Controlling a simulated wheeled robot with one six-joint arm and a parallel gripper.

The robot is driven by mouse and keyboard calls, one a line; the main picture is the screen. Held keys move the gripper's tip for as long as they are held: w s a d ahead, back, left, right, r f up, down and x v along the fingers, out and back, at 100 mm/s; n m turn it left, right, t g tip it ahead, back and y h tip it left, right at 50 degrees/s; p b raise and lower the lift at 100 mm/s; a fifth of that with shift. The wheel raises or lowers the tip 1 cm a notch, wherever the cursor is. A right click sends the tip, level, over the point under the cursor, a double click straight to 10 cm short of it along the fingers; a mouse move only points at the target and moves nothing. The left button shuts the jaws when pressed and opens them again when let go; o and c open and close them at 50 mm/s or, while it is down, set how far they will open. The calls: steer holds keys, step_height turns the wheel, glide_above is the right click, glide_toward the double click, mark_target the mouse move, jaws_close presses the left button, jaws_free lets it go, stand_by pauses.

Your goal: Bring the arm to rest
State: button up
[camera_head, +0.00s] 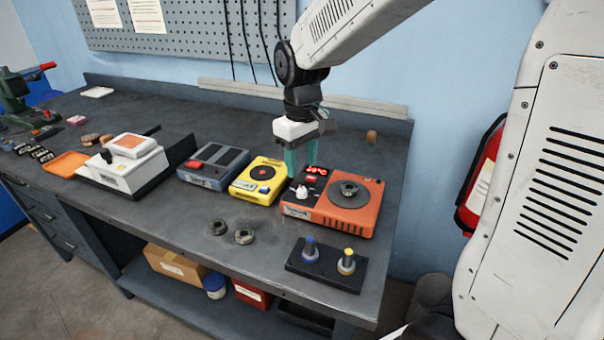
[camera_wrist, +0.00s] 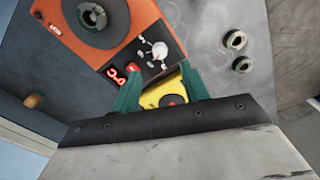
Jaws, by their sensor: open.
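My gripper (camera_head: 301,160) hangs from my arm with its green fingers pointing down, above the back of the bench (camera_head: 190,225). In the wrist view the two green fingers (camera_wrist: 160,88) stand apart with nothing held between them. Below it is an orange device (camera_head: 325,222) with a lit red display, a pale knob and a dark ring on its round plate. A yellow device (camera_head: 259,181) is just left of it, partly seen between the fingers in the wrist view (camera_wrist: 168,99).
Two dark rings (camera_head: 243,237) lie on the bench front. A black stand (camera_head: 325,270) with blue-topped and yellow-topped pieces is near the right edge. A grey device (camera_head: 213,165) and a white machine (camera_head: 125,165) stand left. A pegboard (camera_head: 190,28) is behind.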

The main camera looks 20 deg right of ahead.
steer(key=shift+r, duration=0.45)
steer(key=shift+s+f, duration=0.1)
steer(key=shift+s, duration=0.1)
steer(key=s+d+r+m, duration=0.2)
steer(key=s+r, duration=0.1)
steer(key=s, duration=0.9)
steer(key=s+d+r+m+t, duration=0.1)
steer(key=s+d+r+m, duration=0.1)
steer(key=s, duration=1)
steer(key=shift+r, duration=0.4)
